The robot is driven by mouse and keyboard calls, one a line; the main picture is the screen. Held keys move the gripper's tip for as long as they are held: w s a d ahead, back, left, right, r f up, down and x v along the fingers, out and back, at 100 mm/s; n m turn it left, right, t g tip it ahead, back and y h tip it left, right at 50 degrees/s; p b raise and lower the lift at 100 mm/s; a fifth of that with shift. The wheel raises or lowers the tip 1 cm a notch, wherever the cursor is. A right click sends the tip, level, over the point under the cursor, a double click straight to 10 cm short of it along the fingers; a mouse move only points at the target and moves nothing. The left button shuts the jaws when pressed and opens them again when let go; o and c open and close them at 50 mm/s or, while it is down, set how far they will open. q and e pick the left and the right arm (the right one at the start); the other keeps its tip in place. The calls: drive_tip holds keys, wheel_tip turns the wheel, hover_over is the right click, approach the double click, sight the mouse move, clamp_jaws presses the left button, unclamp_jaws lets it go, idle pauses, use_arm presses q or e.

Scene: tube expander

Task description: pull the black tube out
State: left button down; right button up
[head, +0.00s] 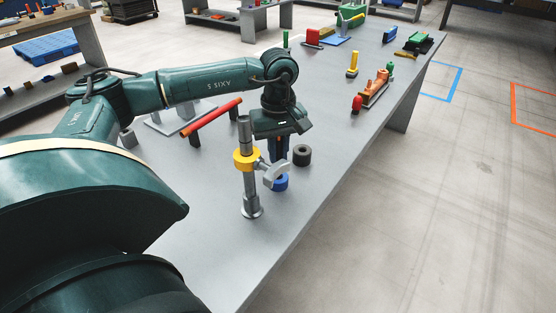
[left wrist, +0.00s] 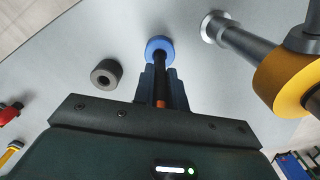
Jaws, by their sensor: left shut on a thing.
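The black tube (left wrist: 159,72) stands between the fingers of my left gripper (left wrist: 160,84) in the left wrist view, with an orange piece (left wrist: 160,103) at its near end. Its far end meets a round blue base (left wrist: 160,46) on the table; I cannot tell how deep it sits. In the head view, my left gripper (head: 279,152) points down just above the blue base (head: 281,183) and is shut on the tube, which the fingers and a clamp handle mostly hide. My right gripper is not in view.
A steel post with a yellow clamp (head: 246,159) stands close to the left gripper. A dark grey ring (head: 302,155) lies just right of it. A red bar (head: 211,117) rests on supports behind. The front of the grey table (head: 215,240) is clear.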

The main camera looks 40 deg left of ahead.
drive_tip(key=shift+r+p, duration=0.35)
drive_tip(key=shift+p, duration=0.05)
idle(0.8)
